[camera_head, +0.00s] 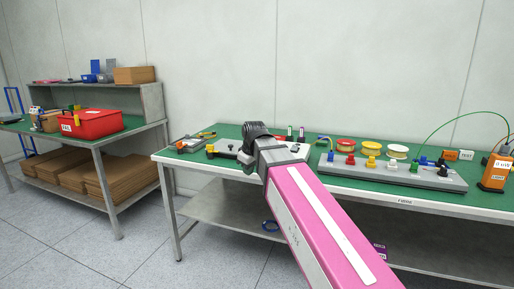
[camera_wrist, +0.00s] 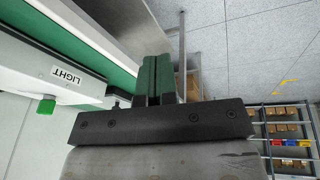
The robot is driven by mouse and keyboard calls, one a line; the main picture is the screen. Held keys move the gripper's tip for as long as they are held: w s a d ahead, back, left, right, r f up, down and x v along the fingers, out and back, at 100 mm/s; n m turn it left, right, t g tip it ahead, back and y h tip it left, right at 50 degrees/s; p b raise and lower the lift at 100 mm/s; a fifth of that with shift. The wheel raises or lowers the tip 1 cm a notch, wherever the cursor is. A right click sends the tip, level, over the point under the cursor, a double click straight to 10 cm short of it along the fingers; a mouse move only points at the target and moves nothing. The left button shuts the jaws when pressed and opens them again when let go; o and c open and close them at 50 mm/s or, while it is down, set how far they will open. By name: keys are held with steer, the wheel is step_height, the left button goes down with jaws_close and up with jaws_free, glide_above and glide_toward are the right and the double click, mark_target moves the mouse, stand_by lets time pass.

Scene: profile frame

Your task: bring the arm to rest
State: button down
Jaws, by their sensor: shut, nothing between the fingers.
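My arm shows in the head view as a pink link (camera_head: 315,225) that reaches from the bottom edge up to the front of the green workbench (camera_head: 230,131). My gripper (camera_head: 254,130) is the dark end of the arm, in front of the left half of that bench. In the wrist view my gripper (camera_wrist: 157,75) shows two dark fingers side by side, shut with nothing between them. Its fingers point past the bench edge toward the floor. Part of the bench top behind my gripper is hidden in the head view.
On the bench stand a grey panel with coloured knobs (camera_head: 390,172), red (camera_head: 346,145) and yellow (camera_head: 372,147) spools, and an orange meter (camera_head: 495,172). A second bench at left holds a red bin (camera_head: 92,123). Open floor (camera_head: 140,255) lies between the benches and the lower left.

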steer(key=s+d+f+m+g, duration=0.1)
steer(key=s+d+f+m, duration=0.2)
steer(key=d+f, duration=0.4)
steer(key=s+d+f+m+g+h, duration=0.1)
steer(key=s+d+f+m, duration=0.3)
steer(key=d+f, duration=0.4)
steer(key=s+d+f+m+g, duration=0.1)
steer(key=s+d+f+m, duration=0.2)
steer(key=d+f, duration=0.4)
step_height(320, 180, down, 10)
steer(key=shift+s+d+r+m+h, duration=0.1)
steer(key=shift+s+d+m+h, duration=0.1)
steer(key=shift+s+m+h, duration=0.25)
steer(key=shift+s, duration=0.1)
